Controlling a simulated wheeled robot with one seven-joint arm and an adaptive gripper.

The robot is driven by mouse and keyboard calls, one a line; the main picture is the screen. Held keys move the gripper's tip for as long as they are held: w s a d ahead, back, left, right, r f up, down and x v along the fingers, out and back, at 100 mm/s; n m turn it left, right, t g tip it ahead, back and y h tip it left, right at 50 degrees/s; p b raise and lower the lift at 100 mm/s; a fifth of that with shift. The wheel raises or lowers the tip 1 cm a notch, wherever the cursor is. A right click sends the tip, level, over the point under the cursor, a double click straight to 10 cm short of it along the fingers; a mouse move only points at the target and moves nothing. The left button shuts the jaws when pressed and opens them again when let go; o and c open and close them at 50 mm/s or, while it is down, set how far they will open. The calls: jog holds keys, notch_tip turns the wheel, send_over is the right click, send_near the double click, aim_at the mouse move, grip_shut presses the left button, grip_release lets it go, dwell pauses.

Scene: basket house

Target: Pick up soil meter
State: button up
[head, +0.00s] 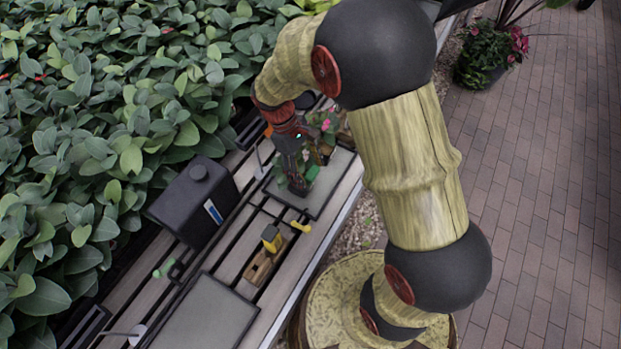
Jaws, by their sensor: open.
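I cannot surely pick out the soil meter. A small yellow and black upright thing (271,238) stands on a wooden block on the slatted bench and may be it. My gripper (299,182) points down over the dark mat (328,187) farther along the bench, beyond the yellow and black thing. It is open. Leaves and pink flowers of a small plant (326,122) crowd around it, so its fingertips and anything between them are hard to see.
A black box-like container (195,205) stands at the bench's hedge side. A yellow piece (301,227), a green piece (164,268) and a flat grey panel (205,318) lie nearer. A dense hedge (100,110) borders the left; brick paving (545,200) is open at right.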

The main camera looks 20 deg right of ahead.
jog(key=shift+s+f, duration=0.1)
jog(key=shift+f, duration=0.2)
jog(key=shift+c, duration=1.1)
jog(key=c, duration=1.3)
notch_tip(320, 180, up, 10)
jog(key=p, duration=0.3)
jog(key=shift+r, duration=0.2)
jog(key=shift+s+d+r+p, duration=0.15)
jog(key=shift+s+r+p, duration=0.1)
jog(key=shift+r+p, duration=1.05)
jog(key=shift+s+d+r+p, duration=0.2)
jog(key=shift+s+r+p, duration=0.05)
jog(key=shift+r+p, duration=1.05)
jog(key=shift+s+d+r+p, duration=0.15)
jog(key=shift+s+r+p, duration=0.1)
jog(key=shift+r+p, duration=1)
jog(key=shift+r, duration=0.15)
